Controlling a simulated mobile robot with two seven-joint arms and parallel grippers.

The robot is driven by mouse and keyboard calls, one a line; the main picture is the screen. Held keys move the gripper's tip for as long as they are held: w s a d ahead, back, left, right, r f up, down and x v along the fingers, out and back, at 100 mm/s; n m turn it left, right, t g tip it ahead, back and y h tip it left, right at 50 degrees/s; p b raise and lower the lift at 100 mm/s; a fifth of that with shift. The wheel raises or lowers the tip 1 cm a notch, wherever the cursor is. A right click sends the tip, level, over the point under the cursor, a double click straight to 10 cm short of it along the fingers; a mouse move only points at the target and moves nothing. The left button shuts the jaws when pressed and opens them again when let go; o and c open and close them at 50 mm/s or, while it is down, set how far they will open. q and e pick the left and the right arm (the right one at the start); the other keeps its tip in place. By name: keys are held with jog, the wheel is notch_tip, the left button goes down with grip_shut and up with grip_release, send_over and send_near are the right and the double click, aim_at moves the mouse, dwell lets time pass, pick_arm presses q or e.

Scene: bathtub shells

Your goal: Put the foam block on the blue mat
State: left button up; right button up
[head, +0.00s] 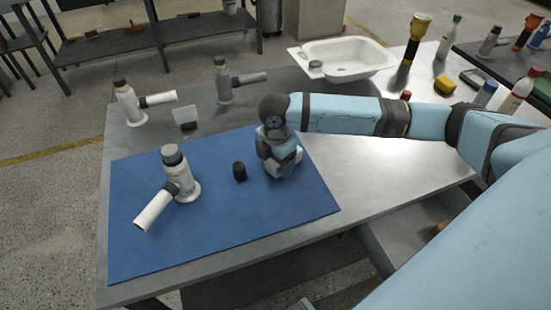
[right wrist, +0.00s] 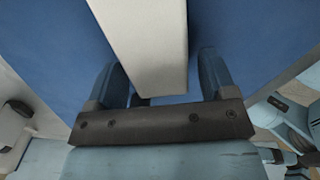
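A pale, flat-sided block (right wrist: 150,40), which I take to be the foam block, shows in the right wrist view over the blue mat (right wrist: 45,50). My right gripper (right wrist: 165,75) has one finger on each side of it, with blue showing between the block and the right finger. In the head view, my right gripper (head: 284,165) points down over the right part of the blue mat (head: 245,225). A whitish patch (head: 294,160) shows at its fingers. I cannot tell whether the block touches the mat. My left gripper is not in view.
A white basin (head: 345,60) is farther back. The mat's front is clear.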

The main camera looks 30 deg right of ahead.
notch_tip(320, 180, up, 12)
jog(key=p, duration=0.2)
jog(key=shift+r, duration=0.2)
jog(key=shift+f, duration=0.1)
dwell(0.6)
